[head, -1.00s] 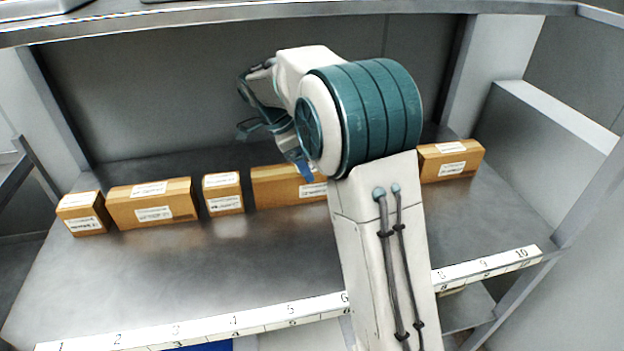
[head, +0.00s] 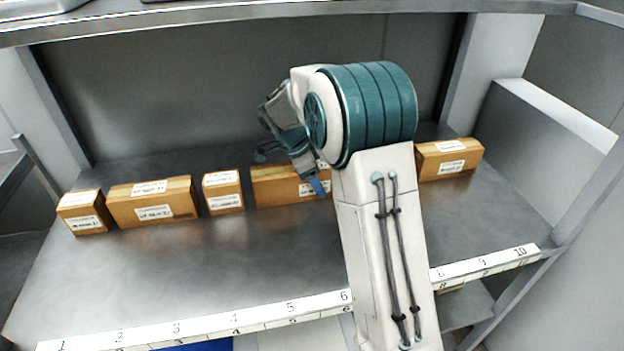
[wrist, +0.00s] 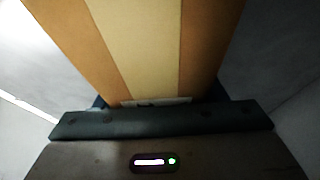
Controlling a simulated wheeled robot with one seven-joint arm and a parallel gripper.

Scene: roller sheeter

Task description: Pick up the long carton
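A long brown carton (head: 283,186) with white labels lies on the shelf at the middle. My arm hides its right end in the head view. My gripper (head: 291,170) is at this carton, tilted, with one finger toward its front face and the other toward its back. In the wrist view the carton's top (wrist: 140,45), with a pale tape strip, fills the middle. The dark finger parts show at either side of it, and my gripper (wrist: 160,102) looks open. Contact with the carton cannot be made out. Another long carton (head: 152,203) stands further left.
Small cartons stand at the far left (head: 85,213) and between the long ones (head: 222,193). Another carton (head: 450,161) stands right of my arm, partly hidden. A numbered strip (head: 205,325) marks the shelf's front edge. An upper shelf (head: 230,14) runs overhead. The front shelf surface (head: 220,260) is clear.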

